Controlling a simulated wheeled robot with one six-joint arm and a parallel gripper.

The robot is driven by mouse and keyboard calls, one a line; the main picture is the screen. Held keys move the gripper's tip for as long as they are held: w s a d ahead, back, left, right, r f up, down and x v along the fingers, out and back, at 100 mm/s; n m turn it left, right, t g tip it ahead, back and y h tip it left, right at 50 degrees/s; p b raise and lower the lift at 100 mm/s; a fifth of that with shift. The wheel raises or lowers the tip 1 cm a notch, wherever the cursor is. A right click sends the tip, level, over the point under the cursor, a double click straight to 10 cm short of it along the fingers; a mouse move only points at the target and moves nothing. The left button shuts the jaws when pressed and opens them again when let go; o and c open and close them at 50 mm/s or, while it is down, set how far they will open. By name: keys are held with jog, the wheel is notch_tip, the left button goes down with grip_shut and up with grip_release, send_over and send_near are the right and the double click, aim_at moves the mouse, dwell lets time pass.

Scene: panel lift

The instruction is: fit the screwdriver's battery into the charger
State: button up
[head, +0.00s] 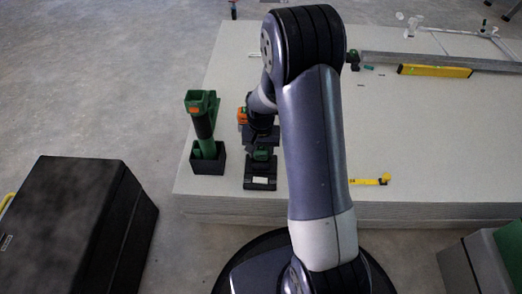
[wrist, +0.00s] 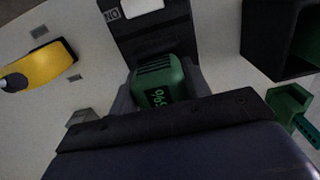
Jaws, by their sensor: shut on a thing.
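The charger (head: 260,182) is a black block with a white label near the front edge of the pale panel stack. It also shows at the top of the wrist view (wrist: 158,38). The green battery (wrist: 160,85) has dark ribs and pale lettering. In the head view the battery (head: 262,154) appears at the charger's far part, below my gripper (head: 262,147). My gripper (wrist: 160,92) is shut on the battery, with a dark jaw on each side. The battery's lower end is hidden, so I cannot tell whether it is seated or just above the charger.
A green tool (head: 204,125) stands in a black holder (head: 208,163) left of the charger. A yellow tape (head: 372,181) lies to the right on the panel stack (head: 400,140). A yellow level (head: 435,71) lies farther back. A black case (head: 75,215) stands on the floor at left.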

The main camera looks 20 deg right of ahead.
jog(key=o, duration=1.2)
jog(key=shift+c, duration=0.2)
notch_tip(320, 180, up, 11)
jog(key=p, duration=0.4)
jog(key=shift+f, duration=0.1)
notch_tip(320, 180, down, 11)
jog(key=b, duration=0.4)
jog(key=shift+r, duration=0.55)
jog(key=shift+f, duration=0.15)
